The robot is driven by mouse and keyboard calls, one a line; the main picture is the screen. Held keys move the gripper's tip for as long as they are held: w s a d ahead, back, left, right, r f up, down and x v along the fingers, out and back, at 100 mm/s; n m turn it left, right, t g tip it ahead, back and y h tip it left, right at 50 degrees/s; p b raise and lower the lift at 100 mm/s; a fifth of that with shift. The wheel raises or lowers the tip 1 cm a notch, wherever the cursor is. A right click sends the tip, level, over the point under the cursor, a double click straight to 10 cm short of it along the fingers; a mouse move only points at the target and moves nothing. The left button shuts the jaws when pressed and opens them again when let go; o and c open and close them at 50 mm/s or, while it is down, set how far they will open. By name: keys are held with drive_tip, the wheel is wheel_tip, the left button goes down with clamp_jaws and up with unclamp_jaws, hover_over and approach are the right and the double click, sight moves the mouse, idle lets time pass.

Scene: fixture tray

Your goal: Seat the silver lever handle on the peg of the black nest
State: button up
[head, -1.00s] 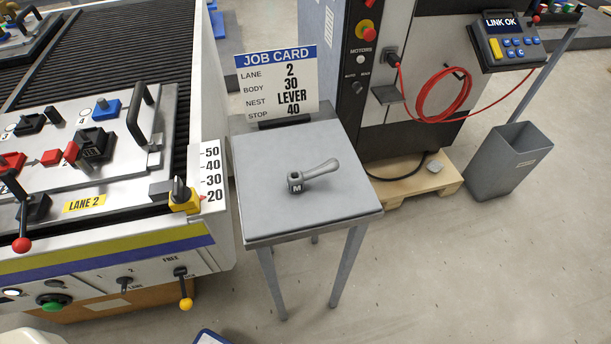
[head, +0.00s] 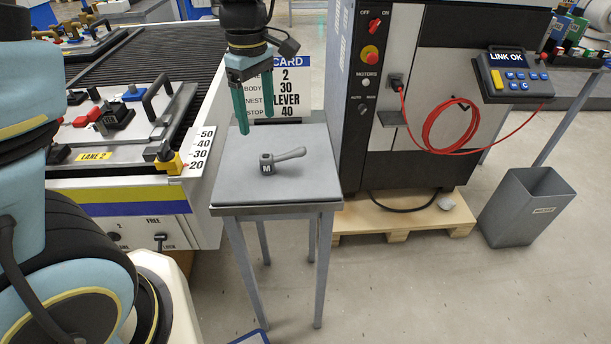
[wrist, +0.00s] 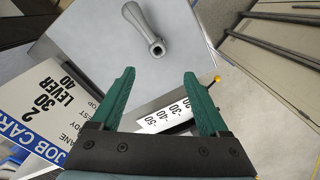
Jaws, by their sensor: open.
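The silver lever handle (head: 282,157) lies on the grey stand top, its hub marked M at the left end and its grip pointing right. It also shows in the wrist view (wrist: 143,28), beyond the fingertips, with a hole in its hub. My gripper (head: 258,118) is open and empty, pointing down above the back left part of the stand, apart from the handle. Its green fingers also show in the wrist view (wrist: 159,82). The black nest (head: 117,116) appears to be the black block on the lane 2 fixture tray (head: 95,143); its peg is too small to make out.
The stand top (head: 310,180) is otherwise clear. The job card (head: 295,88) stands at its back, partly behind my gripper. The number scale (head: 197,152) and yellow stop (head: 170,164) lie between tray and stand. A dark cabinet (head: 355,110) rises behind right.

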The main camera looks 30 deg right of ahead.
hover_over(266, 155)
wheel_tip(266, 155, down, 4)
drive_tip(key=f, duration=0.1)
drive_tip(key=shift+s+a+f+p, duration=0.1)
drive_tip(key=shift+f+p, duration=0.15)
drive_tip(key=shift+f, duration=0.7)
drive_tip(key=shift+s+f+p, duration=0.15)
drive_tip(key=shift+f+p, duration=0.15)
drive_tip(key=shift+f, duration=0.7)
drive_tip(key=shift+s+a+f+p, duration=0.1)
drive_tip(key=shift+f+p, duration=0.15)
drive_tip(key=shift+f, duration=0.7)
clamp_jaws()
